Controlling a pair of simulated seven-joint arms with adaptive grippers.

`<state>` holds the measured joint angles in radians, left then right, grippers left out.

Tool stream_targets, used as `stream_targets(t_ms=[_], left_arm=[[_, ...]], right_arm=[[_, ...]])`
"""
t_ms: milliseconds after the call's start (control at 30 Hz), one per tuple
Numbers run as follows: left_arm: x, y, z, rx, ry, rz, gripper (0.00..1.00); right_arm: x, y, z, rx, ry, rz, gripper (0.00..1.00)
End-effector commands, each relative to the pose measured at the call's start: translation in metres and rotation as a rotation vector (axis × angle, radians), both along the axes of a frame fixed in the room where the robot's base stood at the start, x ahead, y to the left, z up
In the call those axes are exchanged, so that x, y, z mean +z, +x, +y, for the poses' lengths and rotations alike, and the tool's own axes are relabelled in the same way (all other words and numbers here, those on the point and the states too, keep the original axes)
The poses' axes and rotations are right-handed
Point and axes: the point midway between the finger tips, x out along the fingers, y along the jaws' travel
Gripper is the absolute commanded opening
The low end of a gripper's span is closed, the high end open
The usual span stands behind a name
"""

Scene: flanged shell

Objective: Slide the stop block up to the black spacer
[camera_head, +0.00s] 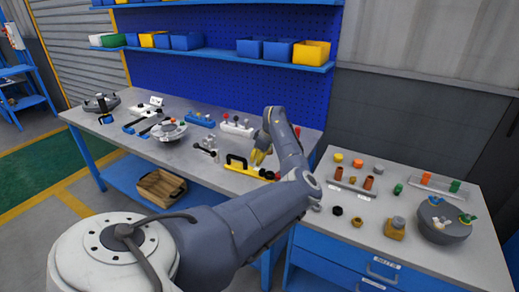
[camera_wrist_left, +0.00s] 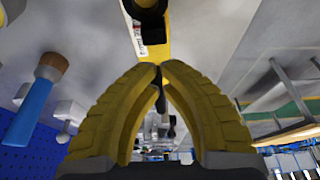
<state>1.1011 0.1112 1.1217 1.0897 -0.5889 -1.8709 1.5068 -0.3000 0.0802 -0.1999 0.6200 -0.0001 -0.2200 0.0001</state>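My left gripper (camera_head: 259,156) is above the bench beside a long yellow piece (camera_head: 250,171) with a black handle-like part (camera_head: 237,159) and a dark part (camera_head: 269,175) near its right end. In the left wrist view, the yellow fingers of my left gripper (camera_wrist_left: 160,66) come together at the tips, with nothing clearly held. The yellow piece (camera_wrist_left: 154,48) with a label and black part (camera_wrist_left: 150,8) lies just beyond the tips; contact cannot be told. Which part is the stop block and which the black spacer is too small to tell. My right gripper is not in view.
A grey bench (camera_head: 205,175) holds several tools and fixtures, including a blue block (camera_head: 201,120) and a white block with knobs (camera_head: 237,128). A second table (camera_head: 440,262) at the right carries small coloured parts and a grey round fixture (camera_head: 440,228).

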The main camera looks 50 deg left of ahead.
Motion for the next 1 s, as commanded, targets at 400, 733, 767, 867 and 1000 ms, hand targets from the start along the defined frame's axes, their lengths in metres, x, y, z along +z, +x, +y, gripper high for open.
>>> stream_targets(t_ms=[400,733,767,867,1000], left_arm=[[-0.037,-0.005,0.012,-0.001,0.0,0.0,0.0],[-0.04,-0.005,0.013,0.0,0.0,0.0,0.0],[-0.04,-0.005,0.013,0.0,0.0,0.0,0.0],[-0.04,-0.005,0.012,0.0,0.0,0.0,0.0],[-0.04,-0.001,0.004,0.0,-0.001,-0.003,0.0]], right_arm=[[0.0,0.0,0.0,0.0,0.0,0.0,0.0],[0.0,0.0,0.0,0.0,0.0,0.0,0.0],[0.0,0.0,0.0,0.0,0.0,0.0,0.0],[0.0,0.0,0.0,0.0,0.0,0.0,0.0],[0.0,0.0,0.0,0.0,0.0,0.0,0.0]])
